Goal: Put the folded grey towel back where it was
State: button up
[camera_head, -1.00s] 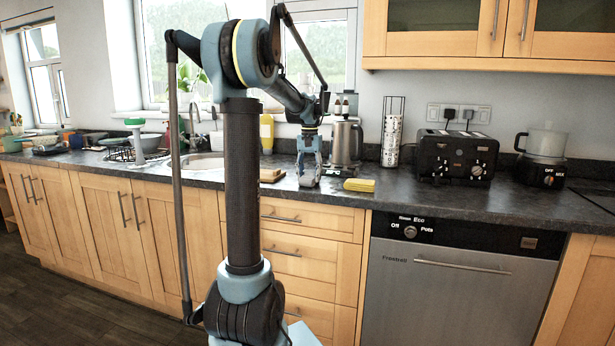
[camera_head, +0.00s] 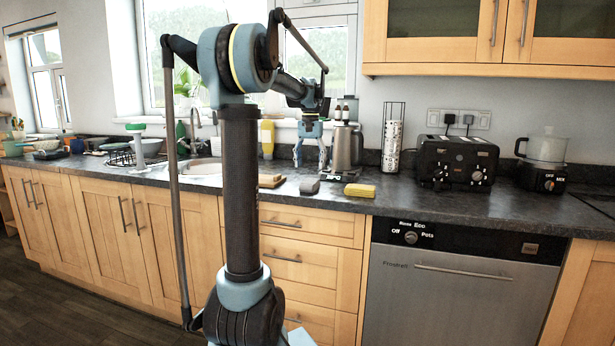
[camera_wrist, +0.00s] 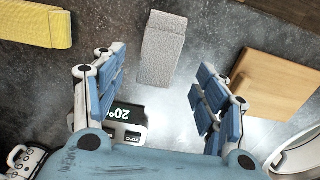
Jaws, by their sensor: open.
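The folded grey towel (camera_head: 309,186) lies flat on the dark counter, left of a yellow folded item (camera_head: 360,190). In the wrist view the grey towel (camera_wrist: 162,48) lies between the yellow item (camera_wrist: 35,22) and a wooden board (camera_wrist: 275,85), apart from both. My gripper (camera_head: 311,166) is above the counter, over and slightly behind the towel. In the wrist view my gripper (camera_wrist: 160,72) has its fingers spread wide, with nothing between them. The towel is clear of the fingers and fully in sight.
The wooden board (camera_head: 271,181) lies to the left, before the sink (camera_head: 203,166). A wire holder (camera_head: 392,140) and a black toaster (camera_head: 456,160) stand further right. Bare counter lies right of the yellow item.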

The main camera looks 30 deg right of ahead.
aim_at(310, 181)
notch_tip(310, 181, up, 5)
jog(key=s+a+f+n, duration=0.2)
jog(key=a+f, duration=0.1)
jog(key=a, duration=0.6)
jog(key=s+a+f+n+t, duration=0.1)
jog(key=s+a+f, duration=0.2)
jog(key=a, duration=0.5)
jog(key=s+a+f+n, duration=0.2)
jog(key=a+f, duration=0.2)
jog(key=a, duration=0.5)
jog(key=s+a+f+n, duration=0.2)
jog(key=s+a+f, duration=0.5)
jog(key=f, duration=0.3)
jog(key=s+a+f+n+t, duration=0.1)
jog(key=s+a+f+n, duration=0.2)
jog(key=s+a+f, duration=0.4)
notch_tip(310, 181, down, 4)
jog(key=shift+s+a+r, duration=0.1)
jog(key=shift+s+a, duration=0.3)
jog(key=shift+s, duration=0.7)
